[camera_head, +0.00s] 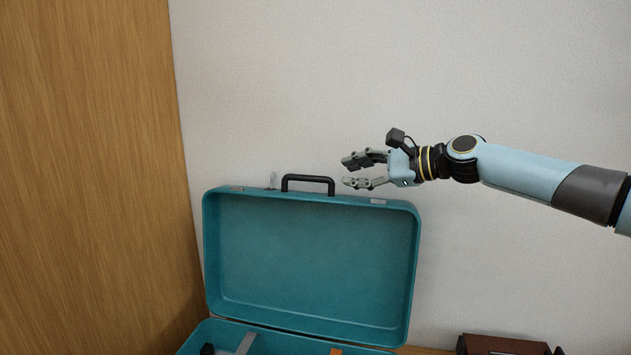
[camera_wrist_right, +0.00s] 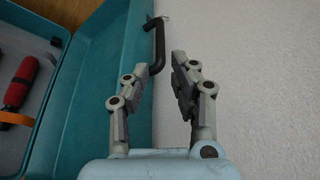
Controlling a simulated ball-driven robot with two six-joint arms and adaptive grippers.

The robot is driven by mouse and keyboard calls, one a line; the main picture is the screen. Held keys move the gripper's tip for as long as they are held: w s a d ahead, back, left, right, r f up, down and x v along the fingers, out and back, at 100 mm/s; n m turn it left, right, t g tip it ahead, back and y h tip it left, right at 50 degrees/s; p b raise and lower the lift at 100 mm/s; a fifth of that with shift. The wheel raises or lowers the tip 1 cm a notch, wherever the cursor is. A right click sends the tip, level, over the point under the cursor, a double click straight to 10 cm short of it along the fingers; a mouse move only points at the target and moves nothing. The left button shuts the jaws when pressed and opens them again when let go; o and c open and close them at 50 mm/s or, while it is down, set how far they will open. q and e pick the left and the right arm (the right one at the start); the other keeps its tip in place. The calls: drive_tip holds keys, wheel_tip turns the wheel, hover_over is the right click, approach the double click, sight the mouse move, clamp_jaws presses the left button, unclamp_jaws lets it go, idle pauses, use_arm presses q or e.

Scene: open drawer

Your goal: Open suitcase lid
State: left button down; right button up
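A teal suitcase stands with its lid (camera_head: 310,260) raised, its hollow inner side facing me. The black handle (camera_head: 308,178) sits on the lid's top edge, with a small metal latch (camera_head: 272,181) to its left. My right gripper (camera_head: 346,172) is open just above and to the right of the handle, with a gap between its fingers. In the right wrist view the open fingers (camera_wrist_right: 160,62) point toward the handle (camera_wrist_right: 157,40), which shows near the left fingertip. I cannot tell whether they touch. My left gripper is in neither view.
The lower case (camera_head: 205,335) holds dark and grey items, partly cut off. A red tool (camera_wrist_right: 20,82) lies inside it in the wrist view. A wooden panel (camera_head: 90,180) rises at the left, a pale wall (camera_head: 500,90) behind. A dark brown box (camera_head: 505,345) stands at bottom right.

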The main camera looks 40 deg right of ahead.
sight(313, 177)
drive_tip(key=x, duration=1)
drive_tip(key=shift+w+f+b, duration=0.2)
drive_tip(key=shift+w+b, duration=0.05)
drive_tip(key=shift+b, duration=0.1)
clamp_jaws()
